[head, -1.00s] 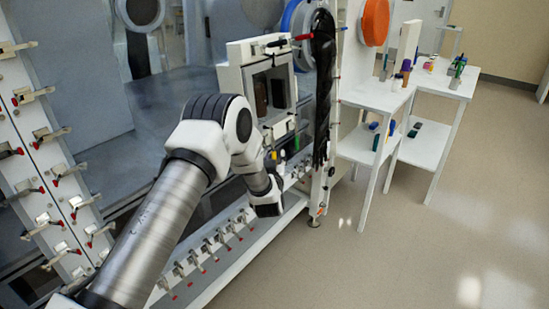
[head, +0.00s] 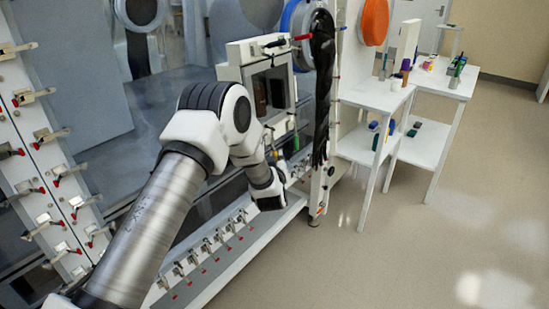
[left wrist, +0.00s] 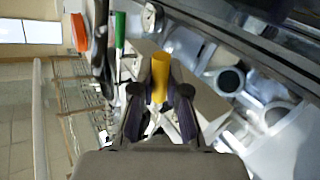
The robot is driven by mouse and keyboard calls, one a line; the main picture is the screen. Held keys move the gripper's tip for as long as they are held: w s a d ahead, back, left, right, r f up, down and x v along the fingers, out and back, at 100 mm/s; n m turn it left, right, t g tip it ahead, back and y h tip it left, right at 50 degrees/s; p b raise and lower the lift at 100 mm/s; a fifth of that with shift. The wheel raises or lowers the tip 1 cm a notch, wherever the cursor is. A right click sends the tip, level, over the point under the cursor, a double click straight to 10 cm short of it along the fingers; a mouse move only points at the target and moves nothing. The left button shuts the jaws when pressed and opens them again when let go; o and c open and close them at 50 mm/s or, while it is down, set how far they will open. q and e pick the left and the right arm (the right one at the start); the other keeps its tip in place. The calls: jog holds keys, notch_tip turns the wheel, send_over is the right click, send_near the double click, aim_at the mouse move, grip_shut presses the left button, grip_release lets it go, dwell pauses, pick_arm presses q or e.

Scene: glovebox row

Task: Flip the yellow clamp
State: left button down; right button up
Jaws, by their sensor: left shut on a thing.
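The yellow clamp shows as a yellow handle (left wrist: 160,76) in the left wrist view. It stands between the two dark fingers of my left gripper (left wrist: 160,92), which is shut on it. In the head view my left arm reaches from the lower left to the front of the glovebox. Its white wrist (head: 262,180) is low beside the small port door, and my fingers and the yellow handle cannot be made out there. My right gripper is in neither view.
A green handle (head: 295,140) is close by and also shows in the left wrist view (left wrist: 120,31). A long black glove (head: 321,85) hangs to the right. Several red-tipped clamps line the lower ledge. White tables (head: 376,97) with small items stand at the right. The floor there is clear.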

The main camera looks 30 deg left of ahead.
pick_arm(q)
jog(key=n+h, duration=0.1)
jog(key=d+r+n+g+h, duration=0.1)
jog(key=n, duration=0.1)
jog(key=shift+d+g, duration=0.25)
jog(key=shift+g, duration=0.05)
jog(key=shift+s+d+r+n+g+h+b, duration=0.1)
jog(key=shift+d+r+n+g+h+b, duration=0.2)
jog(key=shift+r+n+h+b, duration=0.9)
jog(key=shift+d+f+n+g+h+b, duration=0.2)
jog(key=shift+n+h+b, duration=0.45)
jog(key=shift+b, duration=1.45)
jog(key=shift+s+d+r+n+g+h+b, duration=0.1)
jog(key=shift+d+r+n+g+h+b, duration=0.45)
jog(key=shift+b, duration=1.1)
jog(key=shift+a+r+n+t+h, duration=0.1)
jog(key=shift+a+n+t+h, duration=0.1)
jog(key=shift+n+t+h, duration=0.15)
jog(key=c, duration=1.2)
grip_release()
jog(key=shift+w, duration=0.1)
jog(key=shift+o, duration=0.2)
